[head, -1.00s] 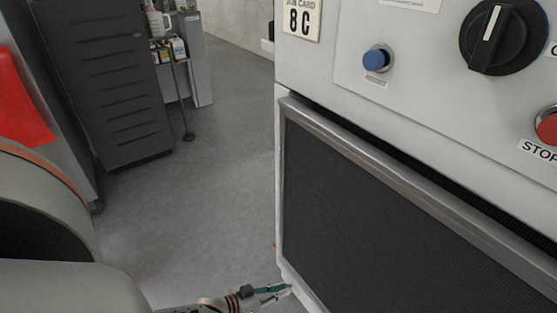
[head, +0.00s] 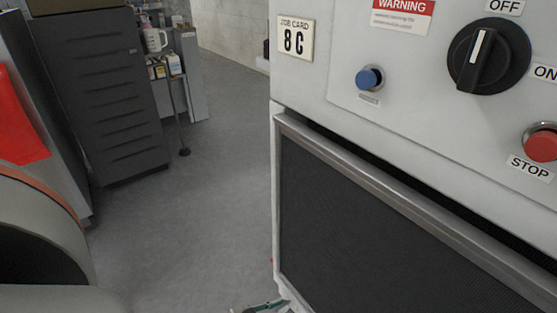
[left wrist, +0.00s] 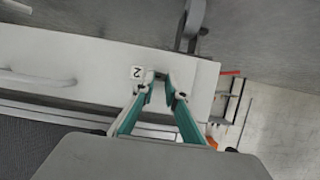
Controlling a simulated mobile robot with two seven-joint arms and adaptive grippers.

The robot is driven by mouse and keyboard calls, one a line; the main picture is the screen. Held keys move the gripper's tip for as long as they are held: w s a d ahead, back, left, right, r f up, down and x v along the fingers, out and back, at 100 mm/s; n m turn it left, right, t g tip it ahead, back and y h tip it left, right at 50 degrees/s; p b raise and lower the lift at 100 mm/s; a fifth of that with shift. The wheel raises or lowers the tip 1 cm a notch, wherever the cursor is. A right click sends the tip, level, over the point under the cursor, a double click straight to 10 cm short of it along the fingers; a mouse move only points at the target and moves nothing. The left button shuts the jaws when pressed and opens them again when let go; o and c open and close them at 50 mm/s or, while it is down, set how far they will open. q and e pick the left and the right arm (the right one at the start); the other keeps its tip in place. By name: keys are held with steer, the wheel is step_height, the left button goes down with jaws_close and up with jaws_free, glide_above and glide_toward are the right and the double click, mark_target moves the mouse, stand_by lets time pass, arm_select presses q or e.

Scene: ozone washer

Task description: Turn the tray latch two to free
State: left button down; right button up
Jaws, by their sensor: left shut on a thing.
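My left gripper (left wrist: 161,84) has teal fingers with pale tips. In the left wrist view the tips close on a small metal piece, tray latch two (left wrist: 160,75), beside a white label marked 2 (left wrist: 137,72) on the pale machine panel. The fingers partly hide the latch, so its angle is hard to tell. In the head view only a bit of the left gripper (head: 265,306) shows at the bottom edge, by the machine's lower left corner. The right gripper is not in view.
The washer's dark mesh panel (head: 380,230) fills the lower right. Above it are a blue button (head: 369,77), a black rotary knob (head: 488,57) and a red STOP button (head: 541,143). A dark cabinet (head: 98,90) stands at the left. Grey floor (head: 200,190) is open between.

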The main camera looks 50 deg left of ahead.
arm_select(q)
steer(key=c, duration=2)
jaws_free()
steer(key=shift+c, duration=0.2)
steer(key=shift+s, duration=0.1)
steer(key=v, duration=1.1)
steer(key=shift+s+r, duration=0.2)
steer(key=shift+s, duration=0.2)
